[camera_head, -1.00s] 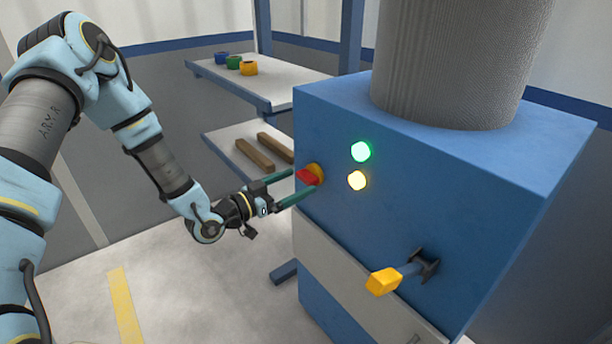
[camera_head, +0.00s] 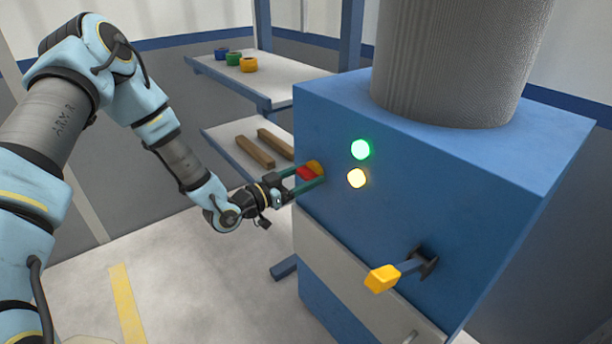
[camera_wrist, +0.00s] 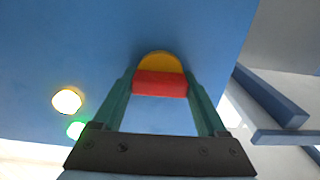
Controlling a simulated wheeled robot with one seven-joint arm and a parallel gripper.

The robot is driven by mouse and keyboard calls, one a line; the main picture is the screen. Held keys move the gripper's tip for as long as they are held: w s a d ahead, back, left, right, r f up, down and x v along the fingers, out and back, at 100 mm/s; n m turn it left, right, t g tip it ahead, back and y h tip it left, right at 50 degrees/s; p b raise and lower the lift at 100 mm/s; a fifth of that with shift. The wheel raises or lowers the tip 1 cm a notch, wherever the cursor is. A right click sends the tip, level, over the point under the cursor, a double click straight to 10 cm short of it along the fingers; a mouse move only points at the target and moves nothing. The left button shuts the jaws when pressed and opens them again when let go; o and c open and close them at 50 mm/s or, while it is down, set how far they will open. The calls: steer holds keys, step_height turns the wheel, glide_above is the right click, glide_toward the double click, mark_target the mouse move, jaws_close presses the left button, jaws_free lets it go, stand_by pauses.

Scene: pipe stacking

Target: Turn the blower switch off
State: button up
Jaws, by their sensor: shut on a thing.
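The blower switch is a red knob (camera_head: 305,173) on a yellow round base (camera_head: 316,167), on the left part of the blue cabinet's front (camera_head: 400,190). In the wrist view the red knob (camera_wrist: 160,83) lies crosswise between the two green fingers, with the yellow base (camera_wrist: 160,62) behind it. My gripper (camera_head: 306,178) is shut on the red knob, one finger at each side. Beside the switch a green lamp (camera_head: 360,149) and a pale yellow lamp (camera_head: 357,178) both look lit.
A lever with a yellow handle (camera_head: 382,278) sticks out lower on the cabinet front. A grey duct (camera_head: 450,60) rises from its top. A shelf (camera_head: 275,82) with coloured rings stands behind, wooden bars (camera_head: 255,151) below.

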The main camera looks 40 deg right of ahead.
steer(key=c, duration=0.6)
steer(key=n+b, duration=0.1)
steer(key=n, duration=0.3)
steer(key=shift+f, duration=0.1)
steer(key=n+b, duration=0.1)
steer(key=n, duration=0.3)
steer(key=shift+n, duration=0.3)
steer(key=n, duration=0.4)
steer(key=shift+b, duration=0.35)
steer(key=n, duration=0.5)
steer(key=shift+b, duration=0.3)
steer(key=shift+n, duration=0.3)
steer(key=o, duration=1.3)
